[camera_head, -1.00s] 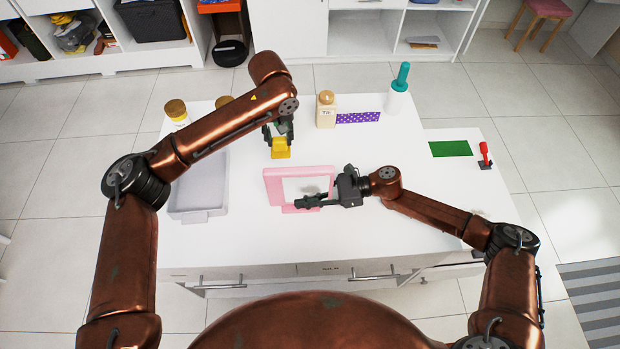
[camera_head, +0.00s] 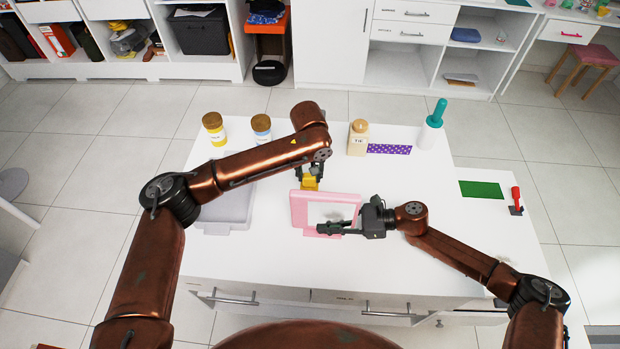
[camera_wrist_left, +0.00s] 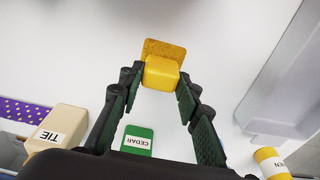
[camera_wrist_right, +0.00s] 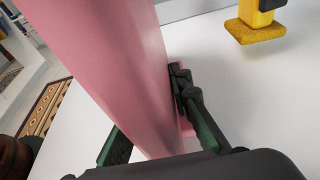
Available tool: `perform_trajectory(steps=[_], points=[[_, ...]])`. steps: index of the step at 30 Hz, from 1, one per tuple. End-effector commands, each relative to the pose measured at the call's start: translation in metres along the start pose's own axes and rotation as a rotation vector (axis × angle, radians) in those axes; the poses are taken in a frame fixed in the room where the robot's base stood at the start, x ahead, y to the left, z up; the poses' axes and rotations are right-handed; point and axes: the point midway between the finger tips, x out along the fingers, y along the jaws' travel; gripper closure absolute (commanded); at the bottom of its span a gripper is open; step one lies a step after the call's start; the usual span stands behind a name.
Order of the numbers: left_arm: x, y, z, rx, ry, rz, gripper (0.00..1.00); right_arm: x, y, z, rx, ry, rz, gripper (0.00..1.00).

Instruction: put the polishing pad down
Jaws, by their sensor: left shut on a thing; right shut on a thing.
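The yellow polishing pad (camera_head: 311,184) is in my left gripper (camera_head: 310,176), just behind the pink-framed panel. In the left wrist view the pad's yellow block (camera_wrist_left: 162,72) sits between the two fingertips, with a rough yellow slab at its far end. The right wrist view shows the pad (camera_wrist_right: 262,25) upright, slab down, close to the white top; I cannot tell whether it touches. My right gripper (camera_head: 326,229) is shut on the pink frame (camera_head: 298,212), which stands upright. The frame's lower part is partly hidden by that gripper.
A grey tray (camera_head: 216,229) lies left, partly behind my left arm. A green mat (camera_head: 481,190) lies right.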

Motion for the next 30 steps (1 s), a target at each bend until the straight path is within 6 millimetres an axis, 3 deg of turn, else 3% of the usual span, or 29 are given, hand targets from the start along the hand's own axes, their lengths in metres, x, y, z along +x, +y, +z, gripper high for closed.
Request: perform_trajectory(steps=[6,17,18,25,30], points=[[0.029,0.000,0.004,0.000,-0.002,0.000,0.89,0.000,0.000,0.000,0.000,0.000,0.000,0.95],[0.033,0.000,0.004,0.000,-0.002,0.000,0.89,0.000,0.000,0.000,0.000,0.000,0.000,0.95],[0.032,0.000,0.004,0.000,-0.001,0.000,0.67,0.000,0.000,0.000,0.000,0.000,0.000,0.95],[0.032,0.000,0.004,0.000,-0.001,0.000,0.52,0.000,0.000,0.000,0.000,0.000,0.000,0.95],[0.032,0.000,0.004,0.000,-0.001,0.000,0.52,0.000,0.000,0.000,0.000,0.000,0.000,0.95]])
